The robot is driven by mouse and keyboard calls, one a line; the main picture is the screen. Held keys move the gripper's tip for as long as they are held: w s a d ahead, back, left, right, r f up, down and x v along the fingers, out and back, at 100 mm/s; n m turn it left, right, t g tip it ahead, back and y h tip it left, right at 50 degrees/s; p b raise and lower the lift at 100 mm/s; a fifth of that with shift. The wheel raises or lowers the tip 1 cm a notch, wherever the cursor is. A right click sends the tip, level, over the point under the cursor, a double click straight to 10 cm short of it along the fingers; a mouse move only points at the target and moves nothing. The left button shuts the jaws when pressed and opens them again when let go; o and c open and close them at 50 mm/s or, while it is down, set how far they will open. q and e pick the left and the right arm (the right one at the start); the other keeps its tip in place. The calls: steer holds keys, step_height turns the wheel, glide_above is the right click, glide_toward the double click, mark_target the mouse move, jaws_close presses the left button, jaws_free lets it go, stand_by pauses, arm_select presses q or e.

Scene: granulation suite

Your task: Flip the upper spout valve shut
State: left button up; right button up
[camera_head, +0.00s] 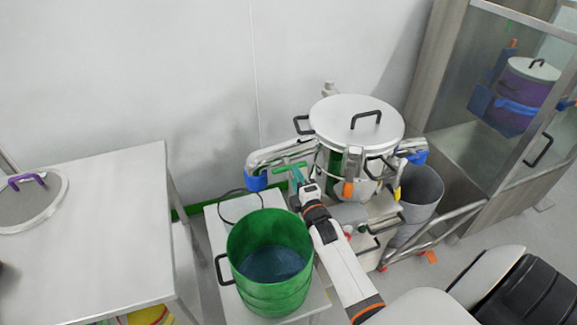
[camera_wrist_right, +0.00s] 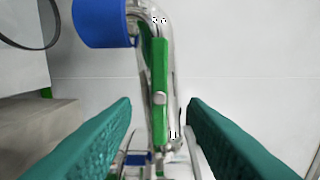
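A steel vessel with a white lid (camera_head: 357,122) has a bent metal spout (camera_head: 290,153) on its left, ending in a blue cap (camera_head: 256,180). A green valve lever (camera_head: 290,167) is on this spout. In the right wrist view the lever (camera_wrist_right: 160,75) runs lengthwise along the pipe, with the blue cap (camera_wrist_right: 100,22) at upper left. My right gripper (camera_head: 297,178) is at the lever. Its teal fingers (camera_wrist_right: 160,104) are open, one on each side of the lever's lower part, with gaps visible. My left gripper is not in view.
A green bucket (camera_head: 270,225) holding dark blue material stands below the spout on a white stand (camera_head: 215,225). A second spout with a blue cap (camera_head: 415,157) is at the right, above a grey bin (camera_head: 421,190). A white table (camera_head: 100,235) is left; a glass-fronted cabinet (camera_head: 530,110) is right.

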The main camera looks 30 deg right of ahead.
mark_target(290, 165)
steer(key=x, duration=0.5)
steer(key=shift+w+f, duration=0.1)
steer(key=shift+w, duration=0.25)
jaws_close()
